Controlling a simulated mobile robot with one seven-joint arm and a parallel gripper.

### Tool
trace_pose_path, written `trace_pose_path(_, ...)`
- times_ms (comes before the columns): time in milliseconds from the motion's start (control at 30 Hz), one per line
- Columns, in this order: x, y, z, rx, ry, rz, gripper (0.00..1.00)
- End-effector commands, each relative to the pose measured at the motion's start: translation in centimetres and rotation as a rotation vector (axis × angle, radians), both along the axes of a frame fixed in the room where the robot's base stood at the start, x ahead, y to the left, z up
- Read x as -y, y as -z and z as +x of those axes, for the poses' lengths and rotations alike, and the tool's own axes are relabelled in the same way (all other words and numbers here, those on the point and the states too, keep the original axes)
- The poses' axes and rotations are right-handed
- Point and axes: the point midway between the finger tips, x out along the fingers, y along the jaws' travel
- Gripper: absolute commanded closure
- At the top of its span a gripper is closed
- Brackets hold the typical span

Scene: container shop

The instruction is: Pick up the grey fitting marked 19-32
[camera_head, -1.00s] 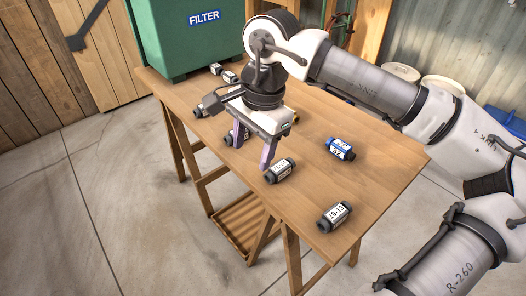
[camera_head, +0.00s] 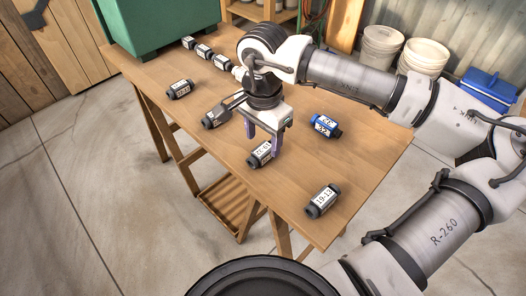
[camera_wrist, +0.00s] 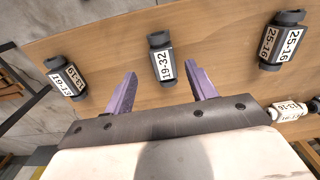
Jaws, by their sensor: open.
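The grey fitting marked 19-32 (camera_wrist: 162,64) lies on the wooden table, centred ahead of my fingertips in the wrist view. In the head view it (camera_head: 259,155) lies right by the fingers, partly hidden by one. My gripper (camera_head: 263,140) is open, its purple fingers pointing down at the table. In the wrist view the gripper (camera_wrist: 163,86) shows a finger on each side of the fitting's line, with nothing held. I cannot tell whether the fingertips are down beside the fitting or still above it.
A fitting marked 19-13 (camera_wrist: 66,77) lies to the left in the wrist view; one marked 25-16 (camera_wrist: 283,41) lies to the right. A white-bodied fitting (camera_wrist: 291,111) is nearer. A blue fitting (camera_head: 325,125) and several more share the table. A green box (camera_head: 150,25) stands at the far end.

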Motion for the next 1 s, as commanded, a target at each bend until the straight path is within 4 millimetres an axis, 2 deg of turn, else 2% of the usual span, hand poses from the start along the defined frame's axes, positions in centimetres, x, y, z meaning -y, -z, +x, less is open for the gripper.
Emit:
trace_pose_path(300,-0.5,4.2,0.1,-0.003,-0.002,0.0,0.44)
trace_pose_path(433,-0.5,5.0,0.2,-0.001,-0.002,-0.001,0.44)
trace_pose_path(633,-0.5,5.0,0.2,0.0,-0.001,-0.001,0.44)
trace_pose_path(1000,-0.4,5.0,0.2,0.0,-0.001,-0.001,0.92)
